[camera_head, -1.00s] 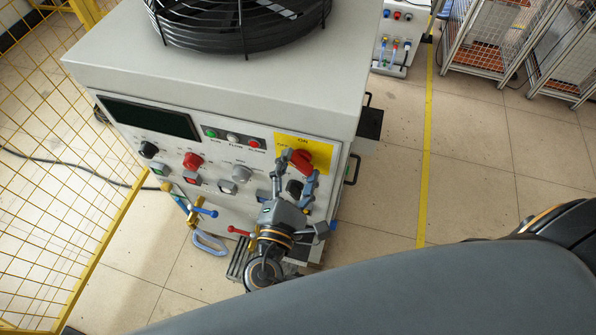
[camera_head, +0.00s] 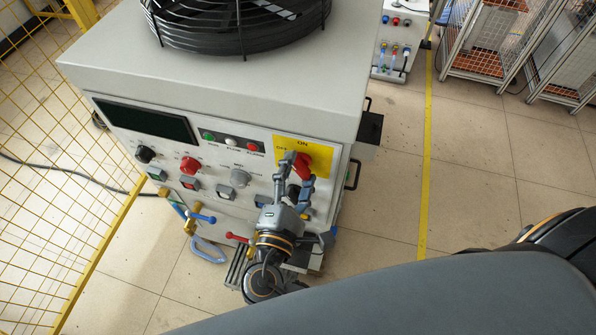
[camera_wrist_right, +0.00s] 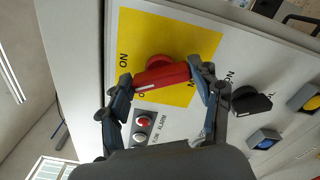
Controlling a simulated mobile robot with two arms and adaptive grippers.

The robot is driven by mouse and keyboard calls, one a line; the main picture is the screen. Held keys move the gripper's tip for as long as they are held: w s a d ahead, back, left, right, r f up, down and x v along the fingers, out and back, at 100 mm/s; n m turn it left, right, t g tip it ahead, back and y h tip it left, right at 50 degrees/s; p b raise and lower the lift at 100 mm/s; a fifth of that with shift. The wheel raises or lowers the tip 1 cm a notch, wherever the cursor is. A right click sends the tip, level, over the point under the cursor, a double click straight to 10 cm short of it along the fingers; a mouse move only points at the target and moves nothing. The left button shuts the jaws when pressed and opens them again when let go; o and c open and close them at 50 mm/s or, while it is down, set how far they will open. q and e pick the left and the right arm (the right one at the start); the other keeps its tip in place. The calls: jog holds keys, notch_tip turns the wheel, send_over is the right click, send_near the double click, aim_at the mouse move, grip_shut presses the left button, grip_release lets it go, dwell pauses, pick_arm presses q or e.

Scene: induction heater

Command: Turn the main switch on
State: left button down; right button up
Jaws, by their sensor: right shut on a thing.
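The main switch (camera_head: 304,164) is a red rotary handle on a yellow plate (camera_head: 282,142) marked ON and OFF. It sits at the upper right of the grey cabinet's front panel. My right gripper (camera_head: 298,171) reaches up to it from below. In the right wrist view the red handle (camera_wrist_right: 162,77) lies between my two fingertips (camera_wrist_right: 166,83), one at each end. The fingers are shut on it. The handle lies slightly tilted across that view. The fingers partly hide the switch in the head view. My left gripper is not in view.
Below the switch are a black knob (camera_head: 294,191) and other knobs and buttons, close to my right gripper. A yellow mesh fence (camera_head: 60,150) stands at the left. The floor right of the cabinet is clear.

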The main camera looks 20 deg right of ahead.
jog(key=o, duration=1.2)
jog(key=shift+d, duration=0.1)
jog(key=shift+c, duration=0.2)
jog(key=shift+s, duration=0.1)
jog(key=v, duration=1.2)
